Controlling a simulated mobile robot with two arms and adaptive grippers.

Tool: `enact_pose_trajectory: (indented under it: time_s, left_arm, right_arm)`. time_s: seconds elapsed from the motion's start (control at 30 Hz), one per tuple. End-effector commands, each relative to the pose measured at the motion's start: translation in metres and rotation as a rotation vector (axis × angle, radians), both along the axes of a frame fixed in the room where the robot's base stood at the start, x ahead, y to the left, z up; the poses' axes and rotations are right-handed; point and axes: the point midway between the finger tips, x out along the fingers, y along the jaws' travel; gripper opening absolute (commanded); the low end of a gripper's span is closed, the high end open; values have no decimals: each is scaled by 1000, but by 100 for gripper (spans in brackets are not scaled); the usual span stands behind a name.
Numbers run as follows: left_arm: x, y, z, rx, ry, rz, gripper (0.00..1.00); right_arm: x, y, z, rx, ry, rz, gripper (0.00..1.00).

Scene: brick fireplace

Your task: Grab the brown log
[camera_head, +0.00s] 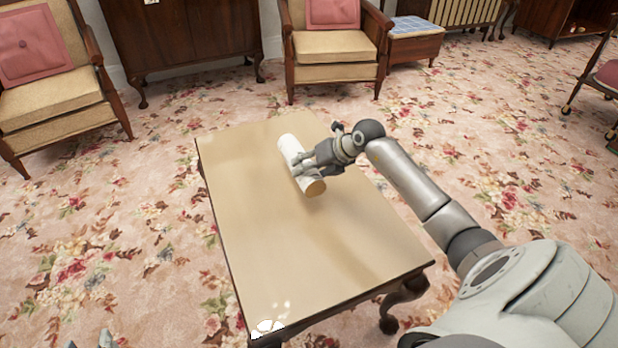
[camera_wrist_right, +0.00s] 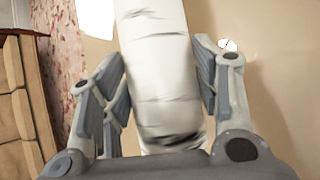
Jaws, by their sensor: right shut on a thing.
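The log (camera_head: 287,147) lies on the table; its bark looks white with dark marks, not brown, and its cut end is tan. It slants from the back left to the front right. My right gripper (camera_head: 312,170) reaches it from the right and is shut on it around its middle. In the right wrist view the log (camera_wrist_right: 160,75) runs between the fingers of my right gripper (camera_wrist_right: 160,85), with pads on both sides of it. Grey tips at the bottom left edge look like my left gripper (camera_head: 90,342); the rest of it is out of frame.
The wooden table (camera_head: 260,240) is otherwise largely bare, with a small white patch at its near left corner. Armchairs (camera_head: 335,45) (camera_head: 45,95) and a dark cabinet (camera_head: 185,40) stand behind it. Flowered carpet (camera_head: 110,240) lies open around the table.

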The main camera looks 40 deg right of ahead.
Motion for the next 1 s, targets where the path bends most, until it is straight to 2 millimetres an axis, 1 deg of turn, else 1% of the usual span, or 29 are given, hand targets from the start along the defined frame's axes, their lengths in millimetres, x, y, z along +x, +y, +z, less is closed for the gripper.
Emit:
enact_pose_trajectory:
  time_s: [0.1, 0.23, 0.4, 0.5, 0.6, 0.83, 1.0]
  left_arm:
    - [6, -3, 10, -16, -65, -4, 40]
    - [15, -9, 30, -44, -182, -12, 40]
    - [20, -14, 55, -76, -311, -20, 40]
    - [21, -15, 64, -87, -350, -23, 40]
    - [21, -15, 67, -89, -363, -24, 40]
    - [21, -15, 67, -89, -363, -24, 40]
    - [22, -16, 71, -96, -385, -24, 40]
  right_arm:
    - [6, -1, -7, 1, -3, 0, 0]
    - [5, 0, -20, 2, -2, -1, 0]
    - [5, -1, -31, 1, -3, 0, 0]
    - [5, -1, -34, 1, -3, 0, 0]
    - [5, -1, -34, 0, -4, 0, 0]
    - [5, -1, -34, -1, -3, 0, 0]
    - [5, -1, -38, -1, -4, -1, 0]
